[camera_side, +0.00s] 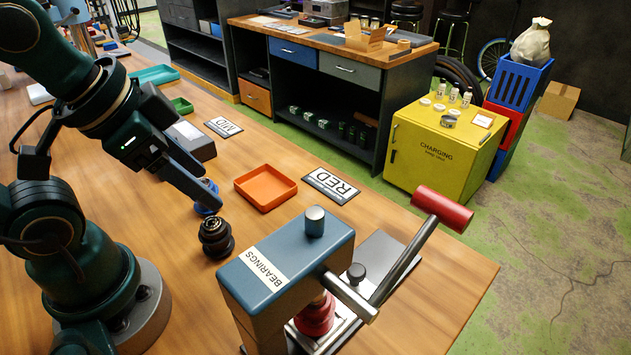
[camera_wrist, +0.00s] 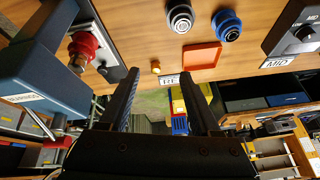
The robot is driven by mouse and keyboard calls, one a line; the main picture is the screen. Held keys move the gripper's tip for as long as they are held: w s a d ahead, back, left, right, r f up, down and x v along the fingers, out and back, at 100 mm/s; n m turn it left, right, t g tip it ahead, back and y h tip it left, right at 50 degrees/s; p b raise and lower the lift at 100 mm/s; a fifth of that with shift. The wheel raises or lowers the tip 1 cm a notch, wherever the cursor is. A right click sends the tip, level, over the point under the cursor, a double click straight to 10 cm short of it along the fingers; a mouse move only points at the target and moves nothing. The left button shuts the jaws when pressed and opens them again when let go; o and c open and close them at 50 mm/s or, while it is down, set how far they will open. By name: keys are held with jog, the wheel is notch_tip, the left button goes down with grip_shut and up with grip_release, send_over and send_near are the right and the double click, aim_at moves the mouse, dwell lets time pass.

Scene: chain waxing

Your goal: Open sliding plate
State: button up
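The press (camera_side: 280,262) has a blue head marked BEARINGS and a lever with a red grip (camera_side: 442,208). A flat grey plate (camera_side: 392,255) with a black knob (camera_side: 356,271) lies at its base, partly hidden by the head and lever. A red round piece (camera_side: 316,316) sits under the head. In the wrist view, the press (camera_wrist: 38,75), red piece (camera_wrist: 84,46) and knob (camera_wrist: 103,70) are at the left. My gripper (camera_side: 211,193) is up and left of the press, apart from it. In the wrist view, my gripper (camera_wrist: 161,62) is open and empty.
A black ringed part (camera_side: 216,238) stands left of the press, with a blue one (camera_side: 206,199) behind it. An orange tray (camera_side: 265,187) and a RED label (camera_side: 331,185) lie behind the press. A grey box (camera_side: 190,139) is farther back.

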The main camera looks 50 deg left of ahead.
jog(key=w+d+r+m+g, duration=0.15)
jog(key=w+r+m, duration=0.35)
jog(key=m, duration=0.5)
jog(key=m+g, duration=0.4)
jog(key=m, duration=1)
send_over(356, 270)
notch_tip(356, 270, down, 6)
notch_tip(356, 270, down, 12)
jog(key=shift+r, duration=0.2)
grip_shut()
jog(key=shift+r, duration=0.1)
